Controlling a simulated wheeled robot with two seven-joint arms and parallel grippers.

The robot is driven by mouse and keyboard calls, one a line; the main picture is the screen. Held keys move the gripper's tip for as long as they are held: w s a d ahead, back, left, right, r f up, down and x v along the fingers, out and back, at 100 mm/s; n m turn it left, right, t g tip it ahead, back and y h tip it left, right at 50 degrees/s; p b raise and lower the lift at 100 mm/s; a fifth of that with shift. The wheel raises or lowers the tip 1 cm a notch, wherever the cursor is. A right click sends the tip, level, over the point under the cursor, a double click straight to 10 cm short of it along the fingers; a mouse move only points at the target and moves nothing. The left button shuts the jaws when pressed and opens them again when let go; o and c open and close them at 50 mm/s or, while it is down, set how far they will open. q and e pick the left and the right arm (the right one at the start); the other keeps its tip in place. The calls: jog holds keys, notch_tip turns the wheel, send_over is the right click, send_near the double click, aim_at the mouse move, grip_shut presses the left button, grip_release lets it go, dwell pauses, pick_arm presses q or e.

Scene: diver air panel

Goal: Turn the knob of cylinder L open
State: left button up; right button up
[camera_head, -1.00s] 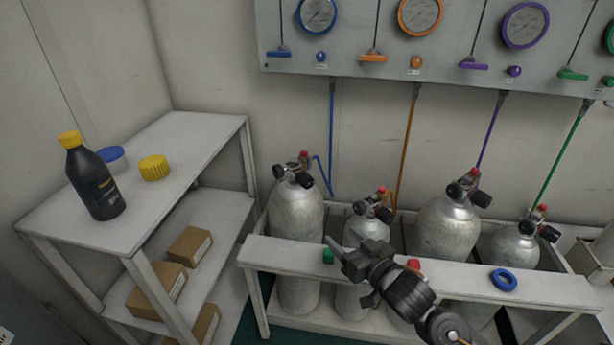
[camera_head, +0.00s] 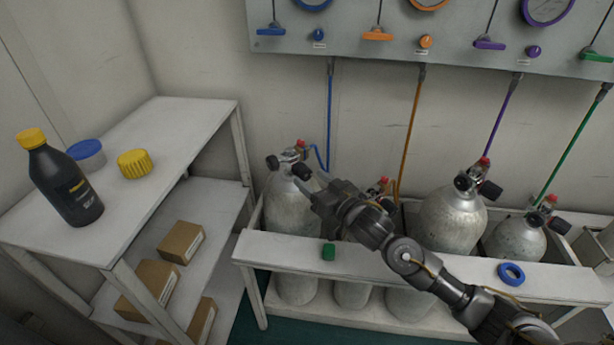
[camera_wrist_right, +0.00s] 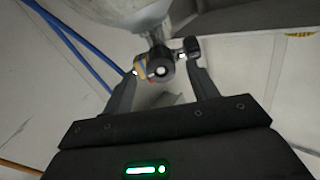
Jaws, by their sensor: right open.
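The leftmost grey cylinder (camera_head: 288,212) stands upright in the white rack. Its valve has a black knob on each side, left (camera_head: 272,162) and right (camera_head: 302,171), and a red part on top. No letter on it is readable, so I cannot confirm that it is cylinder L. My right gripper (camera_head: 301,188) is open and empty, close to this valve. In the right wrist view, a valve with a round black knob (camera_wrist_right: 160,67) and a side knob (camera_wrist_right: 192,47) appears between or just beyond the open fingers (camera_wrist_right: 163,80). Contact cannot be told. My left gripper is out of view.
Other cylinders (camera_head: 450,218) stand to the right. A blue hose (camera_head: 330,115) runs down behind. A white shelf (camera_head: 165,130) with a bottle (camera_head: 65,185) is left.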

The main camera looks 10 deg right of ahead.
jog(key=shift+x, duration=1.45)
jog(key=shift+c, duration=0.2)
jog(key=c, duration=1)
